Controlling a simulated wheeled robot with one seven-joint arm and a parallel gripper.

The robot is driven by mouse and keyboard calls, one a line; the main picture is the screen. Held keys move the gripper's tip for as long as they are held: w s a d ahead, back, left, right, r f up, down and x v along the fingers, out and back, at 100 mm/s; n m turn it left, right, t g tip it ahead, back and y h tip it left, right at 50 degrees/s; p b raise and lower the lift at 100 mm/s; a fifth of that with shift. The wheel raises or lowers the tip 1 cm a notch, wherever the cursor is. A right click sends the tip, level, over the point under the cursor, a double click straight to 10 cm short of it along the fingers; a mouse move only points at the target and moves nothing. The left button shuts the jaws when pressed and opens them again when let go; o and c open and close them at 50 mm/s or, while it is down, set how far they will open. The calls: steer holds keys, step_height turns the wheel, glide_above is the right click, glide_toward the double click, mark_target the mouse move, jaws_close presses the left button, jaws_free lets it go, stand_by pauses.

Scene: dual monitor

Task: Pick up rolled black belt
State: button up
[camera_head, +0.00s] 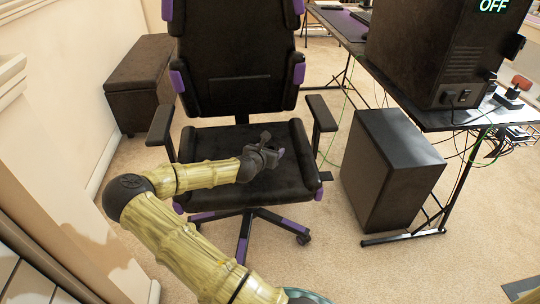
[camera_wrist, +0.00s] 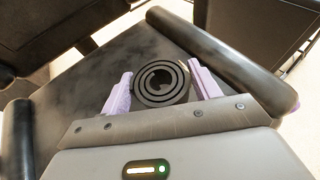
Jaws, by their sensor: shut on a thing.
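The rolled black belt (camera_wrist: 160,83) shows in the wrist view as a dark spiral between the two pale purple fingers of my gripper (camera_wrist: 163,90). The fingers stand on either side of the roll and are shut on it. In the head view my gripper (camera_head: 277,153) is over the seat of the black and purple office chair (camera_head: 225,185). The belt cannot be made out clearly in the head view. Whether the belt touches the seat or is lifted off it, I cannot tell.
The chair's armrests (camera_head: 160,125) and (camera_head: 320,113) flank the seat, and its backrest (camera_head: 238,60) rises behind. A dark box (camera_head: 388,170) stands under the desk (camera_head: 450,118) at right, with cables nearby. A brown ottoman (camera_head: 140,85) stands by the left wall.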

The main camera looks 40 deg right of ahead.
steer(key=shift+r+p, duration=0.55)
steer(key=shift+r, duration=1.45)
steer(key=shift+w+a, duration=0.1)
steer(key=shift+w+a+r+p, duration=0.2)
steer(key=shift+r+p, duration=0.15)
steer(key=shift+p, duration=0.2)
steer(key=w+a+r+n+t+y+p, duration=0.3)
steer(key=a+r+n+t+y+p, duration=0.25)
steer(key=a+r+p, duration=1.8)
steer(key=s+a+r+n+y+p, duration=0.1)
steer(key=a+r+n+y+p, duration=0.1)
steer(key=r+p, duration=0.4)
steer(key=s+a+r+n+t+y+p, duration=0.1)
steer(key=a+r+p, duration=0.3)
steer(key=p, duration=1.2)
steer(key=s+a+r+n+t+y+p, duration=0.1)
steer(key=s+a+r+n+y+p, duration=0.2)
steer(key=r+p, duration=0.5)
steer(key=n+p, duration=0.1)
steer(key=p, duration=0.2)
steer(key=shift+a, duration=0.3)
